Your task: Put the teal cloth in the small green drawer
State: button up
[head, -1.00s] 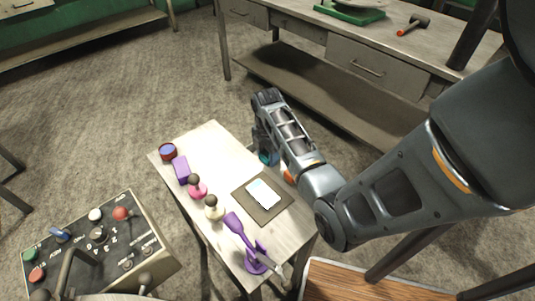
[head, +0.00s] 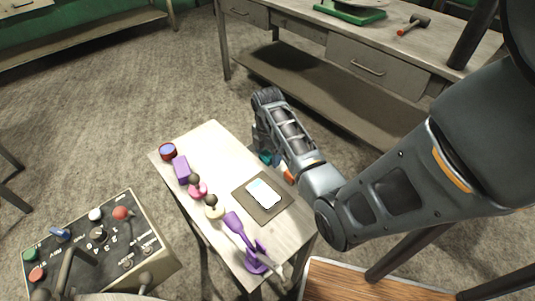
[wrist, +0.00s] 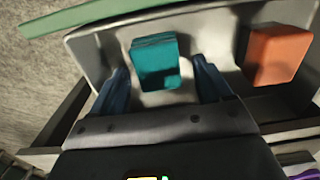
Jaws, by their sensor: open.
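The teal cloth (wrist: 155,62) is a folded block in the wrist view, inside the outline of an open grey-walled drawer with a green front (wrist: 95,14). A shadow lies below the cloth; I cannot tell whether it rests fully on the drawer floor. My gripper (wrist: 159,70) is open, with one blue finger on each side of the cloth and small gaps showing. In the head view, a bit of teal (head: 266,158) shows beside the small table, and my arm hides most of the drawer.
An orange block (wrist: 275,54) lies to the right in the drawer, near my right finger. A control box (head: 95,245) stands at lower left.

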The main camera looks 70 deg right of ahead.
aim_at(268, 154)
notch_tip(268, 154, up, 12)
jog(key=shift+f, duration=0.15)
dwell(0.5)
